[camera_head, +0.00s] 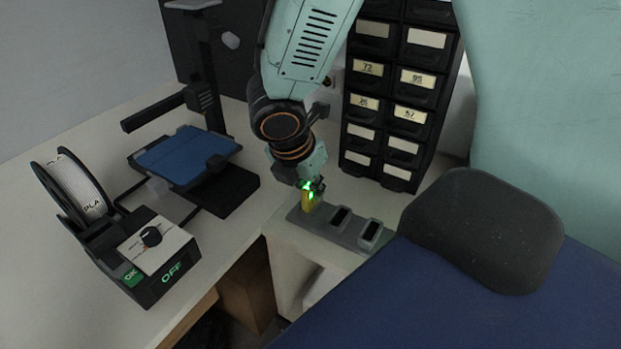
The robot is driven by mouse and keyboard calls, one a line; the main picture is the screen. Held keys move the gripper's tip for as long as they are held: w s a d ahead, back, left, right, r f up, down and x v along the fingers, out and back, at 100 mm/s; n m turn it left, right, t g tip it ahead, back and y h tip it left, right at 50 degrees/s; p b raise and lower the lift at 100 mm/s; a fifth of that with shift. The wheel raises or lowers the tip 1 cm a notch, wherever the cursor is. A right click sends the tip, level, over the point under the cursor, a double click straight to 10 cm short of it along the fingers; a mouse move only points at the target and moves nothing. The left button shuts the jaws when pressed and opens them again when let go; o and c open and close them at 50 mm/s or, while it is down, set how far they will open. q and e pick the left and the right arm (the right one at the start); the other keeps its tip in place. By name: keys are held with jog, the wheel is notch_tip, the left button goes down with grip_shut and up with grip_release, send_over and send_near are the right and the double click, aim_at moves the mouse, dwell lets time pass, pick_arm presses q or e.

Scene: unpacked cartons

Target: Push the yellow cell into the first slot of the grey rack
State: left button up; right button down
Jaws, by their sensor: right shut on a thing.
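The grey rack (352,243) lies near the edge of the white table, in the middle of the head view. Two of its slots show empty, one in the middle and one at the right end. The yellow cell (308,203) stands roughly upright at the rack's left end. My right gripper (309,188) comes down from above and is shut on the yellow cell. Green light spots show on the gripper and cell. The cell's lower end meets the rack's left end; I cannot tell how deep it sits. My left gripper is not in view.
A black drawer cabinet (388,128) stands close behind the rack. A 3D printer with a blue bed (186,152) and a filament spool (80,188) stand at left. A dark rounded pad (484,230) on a blue surface (440,305) is at right.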

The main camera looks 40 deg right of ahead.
jog(key=shift+f, duration=0.15)
jog(key=c, duration=1.3)
grip_release()
jog(key=shift+o, duration=0.2)
jog(key=v, duration=1.2)
